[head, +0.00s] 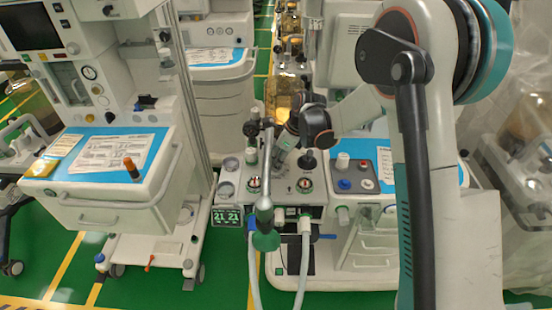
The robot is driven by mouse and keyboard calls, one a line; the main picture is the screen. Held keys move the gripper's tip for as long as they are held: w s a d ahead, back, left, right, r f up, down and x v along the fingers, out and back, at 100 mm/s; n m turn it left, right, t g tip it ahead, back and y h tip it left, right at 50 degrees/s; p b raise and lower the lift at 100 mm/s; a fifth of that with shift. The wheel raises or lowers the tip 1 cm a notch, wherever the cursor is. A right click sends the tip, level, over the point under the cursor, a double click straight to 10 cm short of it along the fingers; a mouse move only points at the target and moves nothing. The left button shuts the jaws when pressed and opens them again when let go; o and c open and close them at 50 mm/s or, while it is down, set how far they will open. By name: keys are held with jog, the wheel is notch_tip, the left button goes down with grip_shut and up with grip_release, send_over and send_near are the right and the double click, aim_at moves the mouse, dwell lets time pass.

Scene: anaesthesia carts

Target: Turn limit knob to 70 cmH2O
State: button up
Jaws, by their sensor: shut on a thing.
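The anaesthesia machine (337,215) with the breathing block stands at the centre. My arm reaches in from the right, and my gripper (277,163) points down and left at the block's top, behind the upright metal tube (265,190). Its fingers are closed at the place of the limit knob. The fingers and tube hide the knob, so its scale and setting cannot be read. A black knob (308,161) stands just right of the gripper, apart from it.
Pale hoses (304,262) hang in front. A dark valve (252,129) stands close at left. Another cart (115,205) is at left, with green floor between.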

jog(key=shift+m, duration=0.5)
jog(key=o, duration=1.1)
jog(key=shift+r, duration=0.1)
jog(key=v, duration=1.1)
jog(key=shift+s+d+r, duration=0.1)
jog(key=shift+s+r, duration=0.15)
jog(key=shift+r, duration=0.05)
